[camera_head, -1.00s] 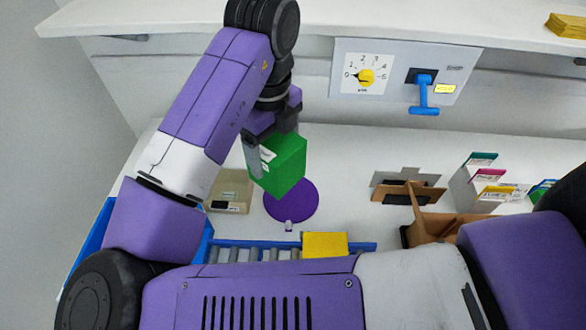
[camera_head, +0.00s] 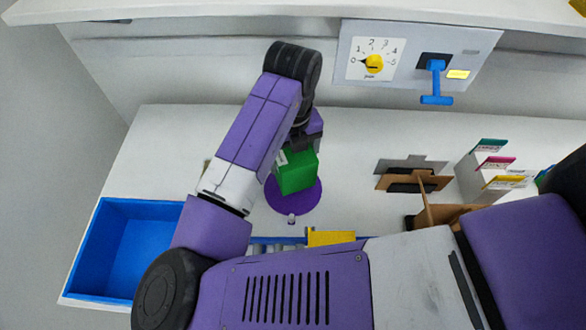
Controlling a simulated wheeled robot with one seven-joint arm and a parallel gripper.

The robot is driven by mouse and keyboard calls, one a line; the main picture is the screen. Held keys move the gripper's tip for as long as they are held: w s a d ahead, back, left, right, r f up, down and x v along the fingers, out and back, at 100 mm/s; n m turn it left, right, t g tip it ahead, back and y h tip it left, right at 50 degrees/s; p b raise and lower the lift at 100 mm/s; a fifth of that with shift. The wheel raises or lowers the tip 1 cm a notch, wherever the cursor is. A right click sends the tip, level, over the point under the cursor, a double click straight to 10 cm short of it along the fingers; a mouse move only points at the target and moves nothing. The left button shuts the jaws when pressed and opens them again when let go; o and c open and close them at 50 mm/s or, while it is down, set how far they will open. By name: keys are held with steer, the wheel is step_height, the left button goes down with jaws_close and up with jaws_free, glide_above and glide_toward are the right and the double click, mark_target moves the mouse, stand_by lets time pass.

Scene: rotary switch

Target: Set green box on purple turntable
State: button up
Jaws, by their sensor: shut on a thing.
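The green box (camera_head: 298,173) is held in my gripper (camera_head: 298,150), which is shut on it. The box appears over the purple turntable (camera_head: 293,205), a flat round disc on the white table. The box covers the upper part of the disc, and its front and side rim show below and around it. I cannot tell from this view whether the box touches the disc or hangs just above it. The fingertips are partly hidden by the box and my arm.
A blue bin (camera_head: 122,250) stands at the left. A yellow box (camera_head: 330,238) lies in front of the turntable near rollers. A cardboard divider (camera_head: 425,205) and a file holder (camera_head: 490,175) stand at the right. A wall panel has a yellow dial (camera_head: 374,64) and blue lever (camera_head: 436,85).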

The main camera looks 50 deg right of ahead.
steer(key=shift+f+p, duration=0.3)
steer(key=shift+f, duration=2.8)
steer(key=shift+f, duration=0.15)
steer(key=o, duration=1.7)
step_height(320, 180, up, 12)
steer(key=shift+r+b, duration=0.2)
steer(key=shift+b, duration=0.3)
